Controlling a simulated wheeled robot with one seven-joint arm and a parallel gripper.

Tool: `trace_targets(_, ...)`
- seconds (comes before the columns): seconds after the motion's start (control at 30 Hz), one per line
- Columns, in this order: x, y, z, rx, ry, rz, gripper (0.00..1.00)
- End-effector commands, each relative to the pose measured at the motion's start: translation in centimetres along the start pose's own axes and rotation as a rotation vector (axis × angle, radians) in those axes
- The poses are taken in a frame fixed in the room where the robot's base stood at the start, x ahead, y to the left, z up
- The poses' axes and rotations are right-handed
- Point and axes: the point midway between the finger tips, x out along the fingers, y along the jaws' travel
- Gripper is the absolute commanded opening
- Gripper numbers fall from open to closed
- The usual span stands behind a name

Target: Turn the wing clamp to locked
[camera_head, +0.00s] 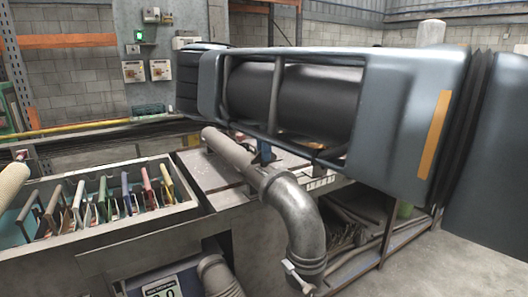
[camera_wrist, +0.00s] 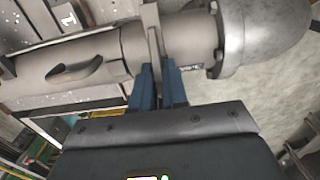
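The wing clamp (camera_wrist: 152,35) shows in the wrist view as a thin, flat grey plate standing across the pipe joint. The grey pipe (camera_wrist: 65,62) runs left of it, and the metal elbow (camera_wrist: 262,35) is on the right. In the head view the pipe (camera_head: 228,150) meets the elbow (camera_head: 300,215), which bends downward. My gripper (camera_wrist: 159,88) has its two blue fingers close on either side of the plate's lower end, with little or no gap. In the head view my gripper (camera_head: 265,152) is partly hidden behind the pipe, and the clamp cannot be made out there.
A pale lever (camera_head: 296,276) sits at the elbow's lower end. A tray (camera_head: 100,232) of coloured-handled items stands at left. My dark arm spans the upper right. Hoses lie in a rack (camera_head: 375,240) behind the elbow. Open floor (camera_head: 480,250) shows at right.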

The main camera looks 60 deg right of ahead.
Motion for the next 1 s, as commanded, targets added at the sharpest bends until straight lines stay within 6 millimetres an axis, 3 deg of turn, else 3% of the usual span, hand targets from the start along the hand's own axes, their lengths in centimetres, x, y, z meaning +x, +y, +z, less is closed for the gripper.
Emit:
trace_targets(0.1, -0.01, -0.02, 0.00, 0.000, 0.000, -0.001, 0.00)
trace_targets(0.57, -0.02, -0.03, 0.01, -0.035, 0.000, -0.001, 0.00)
trace_targets(1.0, -0.01, 0.00, -0.01, -0.346, 0.001, -0.002, 0.00)
